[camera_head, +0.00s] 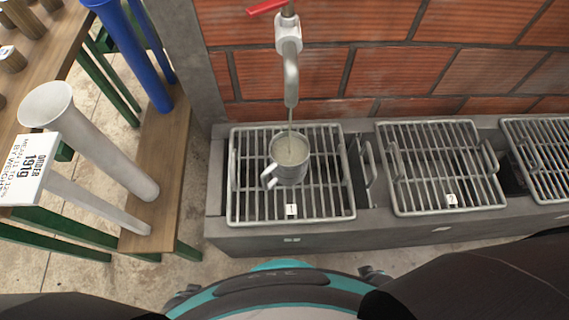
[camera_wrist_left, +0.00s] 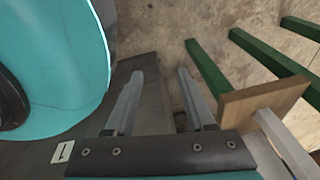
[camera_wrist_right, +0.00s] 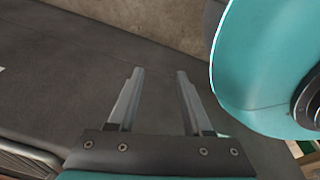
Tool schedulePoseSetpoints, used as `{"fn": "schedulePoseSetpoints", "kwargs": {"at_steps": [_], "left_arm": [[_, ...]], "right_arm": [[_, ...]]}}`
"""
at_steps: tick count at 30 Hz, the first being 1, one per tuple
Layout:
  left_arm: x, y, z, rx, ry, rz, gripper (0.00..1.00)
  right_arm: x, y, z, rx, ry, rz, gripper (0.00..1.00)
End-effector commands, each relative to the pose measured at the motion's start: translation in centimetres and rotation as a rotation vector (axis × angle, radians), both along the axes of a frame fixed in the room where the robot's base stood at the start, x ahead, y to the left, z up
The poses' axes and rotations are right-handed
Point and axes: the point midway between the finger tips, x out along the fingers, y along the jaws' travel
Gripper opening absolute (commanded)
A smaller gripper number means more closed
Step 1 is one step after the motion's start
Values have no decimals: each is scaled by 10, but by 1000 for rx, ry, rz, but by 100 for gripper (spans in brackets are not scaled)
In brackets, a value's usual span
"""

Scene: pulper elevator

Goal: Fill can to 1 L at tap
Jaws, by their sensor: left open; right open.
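A grey metal can (camera_head: 289,158) with a handle on its left stands on the left grate (camera_head: 240,205), which carries a tag marked 1. The tap (camera_head: 289,60) is on the brick wall above it, with a red lever (camera_head: 267,7) turned to the left. A thin stream runs from the spout into the can, and cloudy liquid shows inside; its level against any mark cannot be read. My left gripper (camera_wrist_left: 158,95) is open and empty in the left wrist view. My right gripper (camera_wrist_right: 160,95) is open and empty in the right wrist view. Neither gripper shows in the head view.
A second grate (camera_head: 440,207) with a tag and a third grate (camera_head: 545,150) lie to the right on the concrete trough.

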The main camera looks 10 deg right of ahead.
Motion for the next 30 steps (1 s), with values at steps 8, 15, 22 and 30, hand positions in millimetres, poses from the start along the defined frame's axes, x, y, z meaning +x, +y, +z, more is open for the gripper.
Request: {"fn": "schedulePoseSetpoints", "kwargs": {"at_steps": [8,15,22,30], "left_arm": [[0,0,0,0,0,0,55],[0,0,1,0,0,0,55],[-1,-1,20,0,2,-2,55],[-16,-10,53,-10,28,-6,55]], "right_arm": [[0,0,0,0,0,0,47],[3,-2,2,0,-6,-3,20],[54,6,43,50,-116,-84,0],[163,30,155,293,-414,-323,0]]}}
